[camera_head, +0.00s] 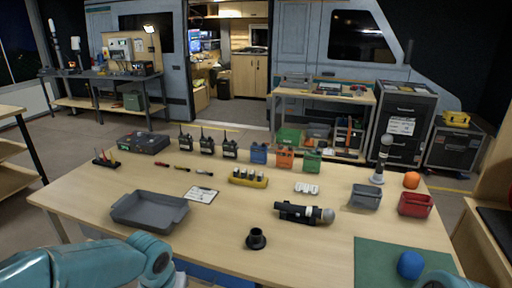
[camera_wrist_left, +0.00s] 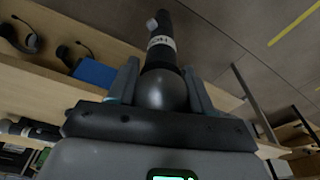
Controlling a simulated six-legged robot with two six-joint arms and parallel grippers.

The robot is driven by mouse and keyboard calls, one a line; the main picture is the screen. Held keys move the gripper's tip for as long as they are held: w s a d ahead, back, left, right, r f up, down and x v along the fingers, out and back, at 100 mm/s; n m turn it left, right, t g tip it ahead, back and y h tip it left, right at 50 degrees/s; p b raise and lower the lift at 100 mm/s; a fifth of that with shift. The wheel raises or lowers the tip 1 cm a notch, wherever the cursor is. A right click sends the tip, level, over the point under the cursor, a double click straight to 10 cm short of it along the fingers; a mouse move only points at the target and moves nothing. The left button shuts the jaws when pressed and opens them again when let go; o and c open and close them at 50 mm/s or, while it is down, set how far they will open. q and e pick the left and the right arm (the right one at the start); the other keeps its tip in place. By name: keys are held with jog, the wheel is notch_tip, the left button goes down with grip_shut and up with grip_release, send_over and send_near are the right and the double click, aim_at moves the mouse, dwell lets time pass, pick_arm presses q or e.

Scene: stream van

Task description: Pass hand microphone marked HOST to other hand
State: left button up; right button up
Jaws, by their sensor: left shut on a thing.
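In the left wrist view my left gripper (camera_wrist_left: 160,70) is shut on a dark hand microphone (camera_wrist_left: 162,50). Its rounded grey head sits between the fingers and its body points away from the gripper. A white band on the body carries dark lettering, only partly readable as "HO". The head view shows my left arm at the lower left, but neither its gripper nor this microphone. A bit of my right arm shows at the bottom right edge; its gripper is out of the picture.
Another microphone (camera_head: 326,215) lies on the table (camera_head: 225,245); one stands upright (camera_head: 385,150) at the right. A grey tray (camera_head: 150,209), grey bin (camera_head: 366,197), red bin (camera_head: 416,205) and blue ball (camera_head: 410,264) occupy the tabletop.

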pick_arm(q)
jog(key=shift+s+f, duration=0.65)
jog(key=shift+s, duration=0.15)
jog(key=shift+w+d, duration=0.15)
jog(key=shift+d, duration=0.25)
pick_arm(e)
jog(key=shift+c, duration=0.9)
jog(key=w+a+r+n+t+y, duration=0.3)
jog(key=w+r+n+t, duration=0.45)
jog(key=w, duration=0.45)
jog(key=w+a+r+n+t+y, duration=0.1)
jog(key=a+r+n+t+y, duration=0.4)
jog(key=r, duration=0.7)
pick_arm(q)
jog(key=w+d+r+m+h, duration=0.1)
jog(key=d+m, duration=0.7)
jog(key=d, duration=0.8)
notch_tip(320, 180, up, 2)
jog(key=shift+w, duration=0.5)
pick_arm(e)
jog(key=w+a+m+y, duration=0.1)
jog(key=w+a, duration=0.7)
jog(key=a, duration=0.1)
pick_arm(q)
jog(key=shift+d, duration=0.1)
pick_arm(e)
jog(key=shift+f, duration=0.1)
